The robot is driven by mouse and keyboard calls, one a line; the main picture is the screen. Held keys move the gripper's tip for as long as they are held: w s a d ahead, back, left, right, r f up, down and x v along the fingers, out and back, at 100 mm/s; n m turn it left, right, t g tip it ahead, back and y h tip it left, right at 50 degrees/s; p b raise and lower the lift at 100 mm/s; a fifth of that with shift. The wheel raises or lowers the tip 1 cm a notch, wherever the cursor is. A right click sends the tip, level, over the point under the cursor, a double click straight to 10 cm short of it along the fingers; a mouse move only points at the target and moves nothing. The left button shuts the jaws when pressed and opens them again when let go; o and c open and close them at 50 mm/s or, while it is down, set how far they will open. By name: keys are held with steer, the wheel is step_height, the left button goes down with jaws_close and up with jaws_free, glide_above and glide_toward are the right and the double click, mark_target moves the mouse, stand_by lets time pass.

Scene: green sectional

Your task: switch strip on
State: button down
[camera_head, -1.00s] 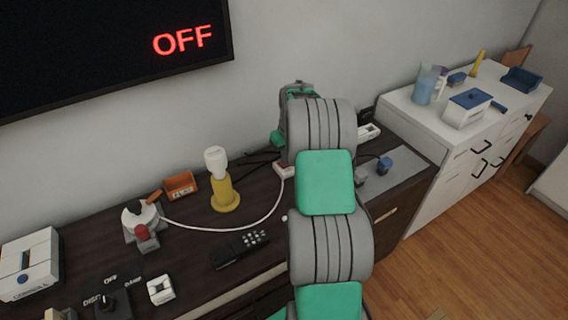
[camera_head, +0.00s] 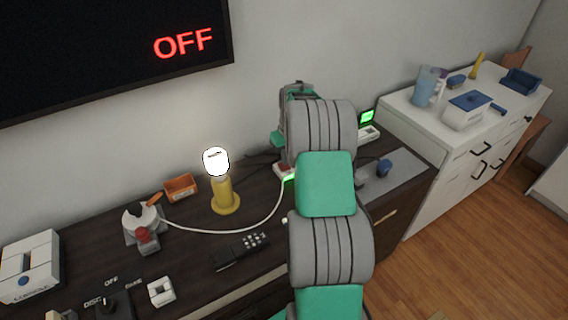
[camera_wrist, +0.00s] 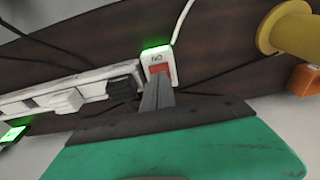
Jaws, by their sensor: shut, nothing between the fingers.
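In the wrist view, the white power strip (camera_wrist: 78,97) lies on the dark wood top with plugs in it. Its switch end (camera_wrist: 149,56) has a red rocker (camera_wrist: 159,69), an upside-down "ON" label and a lit green light (camera_wrist: 155,48). My gripper (camera_wrist: 158,82) is shut and empty, its fingertips at the red rocker; I cannot tell whether they still touch it. In the head view, my arm hides the gripper and most of the strip; the green light (camera_head: 289,178) shows beside the arm.
The yellow lamp (camera_head: 224,194) has a glowing bulb. A small green-lit screen (camera_head: 367,118) stands right of my arm. A remote (camera_head: 241,250), an orange tray (camera_head: 181,187) and a joystick (camera_head: 146,232) lie left. The wall screen (camera_head: 110,50) reads OFF.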

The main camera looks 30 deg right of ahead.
mark_target(286, 168)
step_height(286, 168, up, 5)
steer(key=p, duration=0.2)
steer(key=shift+p, duration=0.35)
